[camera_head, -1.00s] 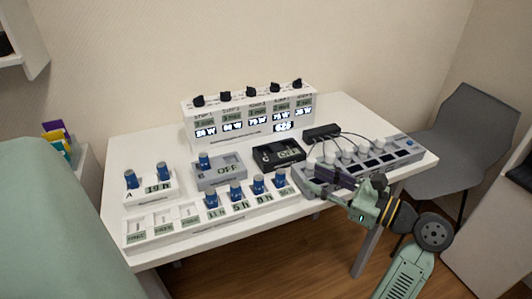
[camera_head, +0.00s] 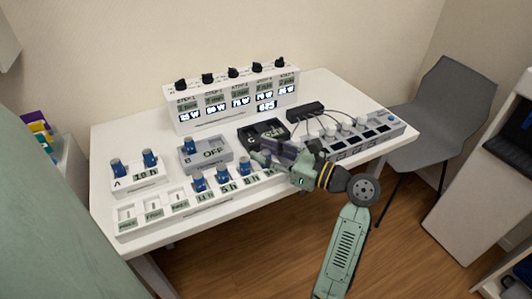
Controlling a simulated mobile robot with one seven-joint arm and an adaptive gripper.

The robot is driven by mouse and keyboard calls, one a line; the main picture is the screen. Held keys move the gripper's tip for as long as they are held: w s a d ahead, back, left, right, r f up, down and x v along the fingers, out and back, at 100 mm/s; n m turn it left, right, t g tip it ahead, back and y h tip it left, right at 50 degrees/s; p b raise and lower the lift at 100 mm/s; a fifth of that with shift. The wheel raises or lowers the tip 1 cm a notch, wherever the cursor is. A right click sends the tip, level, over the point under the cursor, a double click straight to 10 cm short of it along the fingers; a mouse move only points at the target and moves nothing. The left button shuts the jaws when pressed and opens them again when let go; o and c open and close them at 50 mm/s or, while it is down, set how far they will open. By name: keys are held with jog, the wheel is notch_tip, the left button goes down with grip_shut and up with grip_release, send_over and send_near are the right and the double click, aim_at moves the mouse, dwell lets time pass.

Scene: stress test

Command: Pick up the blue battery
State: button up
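Several blue batteries with pale tops stand upright on the white table (camera_head: 105,137). Two are in the white holder marked A (camera_head: 143,181), including one at its left (camera_head: 116,168). One (camera_head: 189,146) is at the grey unit marked B (camera_head: 212,156). My gripper (camera_head: 262,157) reaches in from the right, over the tray's right end. It hides the rightmost slot there. Its finger opening and any contact are unclear.
A white panel with black knobs (camera_head: 235,98) stands at the back. The black unit C (camera_head: 262,132) is close behind my gripper. A cabled grey strip (camera_head: 372,137) is at the right, with a grey chair (camera_head: 440,110) beyond the table.

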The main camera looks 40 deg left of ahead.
aim_at(264, 154)
jog(key=shift+c, duration=0.2)
grip_shut()
dwell(0.5)
jog(key=shift+r, duration=0.5)
jog(key=shift+s+d+r+b, duration=0.1)
jog(key=shift+s+r+b, duration=0.15)
jog(key=shift+r, duration=0.35)
jog(key=shift+s+r+b, duration=0.15)
jog(key=shift+s+r, duration=0.1)
jog(key=shift+r, duration=0.35)
jog(key=s+d+r+p, duration=0.1)
jog(key=s+d+p, duration=0.1)
jog(key=s, duration=0.5)
jog(key=s+d+p, duration=0.1)
jog(key=s+p, duration=0.3)
jog(key=s, duration=0.3)
jog(key=shift+s+d+r, duration=0.2)
jog(key=shift+d+r, duration=0.15)
